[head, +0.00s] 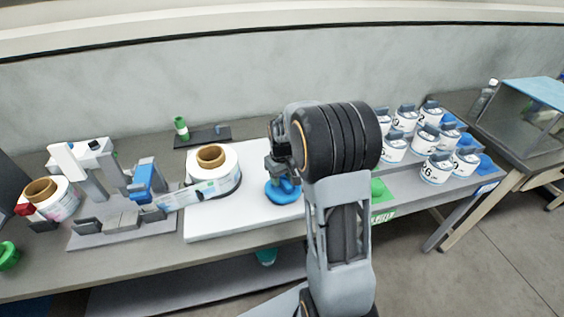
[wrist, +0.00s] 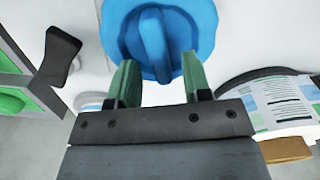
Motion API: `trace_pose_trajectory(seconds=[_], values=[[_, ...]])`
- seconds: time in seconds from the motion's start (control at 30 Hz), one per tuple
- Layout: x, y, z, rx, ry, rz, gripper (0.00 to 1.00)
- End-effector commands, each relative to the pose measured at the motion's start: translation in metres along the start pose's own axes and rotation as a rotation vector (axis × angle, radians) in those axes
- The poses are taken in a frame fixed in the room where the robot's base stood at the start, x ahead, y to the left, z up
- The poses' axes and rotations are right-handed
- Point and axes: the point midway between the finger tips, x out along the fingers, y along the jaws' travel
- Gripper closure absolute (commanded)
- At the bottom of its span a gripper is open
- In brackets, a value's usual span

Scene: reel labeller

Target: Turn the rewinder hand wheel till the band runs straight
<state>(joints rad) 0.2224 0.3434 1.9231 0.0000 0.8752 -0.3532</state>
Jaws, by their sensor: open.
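The blue hand wheel (head: 281,192) stands on the white base plate (head: 225,225), partly hidden by my arm in the head view. In the wrist view the hand wheel (wrist: 178,30) fills the top middle, with a raised bar across its face. My gripper (wrist: 160,78) is open, its two green fingers at the wheel's near edge, one on each side of the bar's lower end. I cannot tell whether they touch it. The rewinder reel (head: 213,170) stands left of the wheel. The printed band (head: 195,193) reaches from it toward the labeller (head: 125,205) on the left.
Several white labelled pots (head: 436,167) with grey-blue tops stand at the right. A green-capped bottle (head: 181,128) stands at the back beside a dark tray (head: 208,136). Another label reel (head: 52,197) is at the far left. A black knob (wrist: 62,45) shows in the wrist view.

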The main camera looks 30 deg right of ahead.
Motion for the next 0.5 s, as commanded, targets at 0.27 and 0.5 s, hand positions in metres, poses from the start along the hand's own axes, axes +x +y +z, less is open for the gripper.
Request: trace_pose_trajectory(seconds=[0.27,0.5], values=[[-0.057,0.000,-0.001,0.000,0.006,0.002,0.55],[-0.099,0.000,0.000,0.000,0.004,0.001,0.55]])
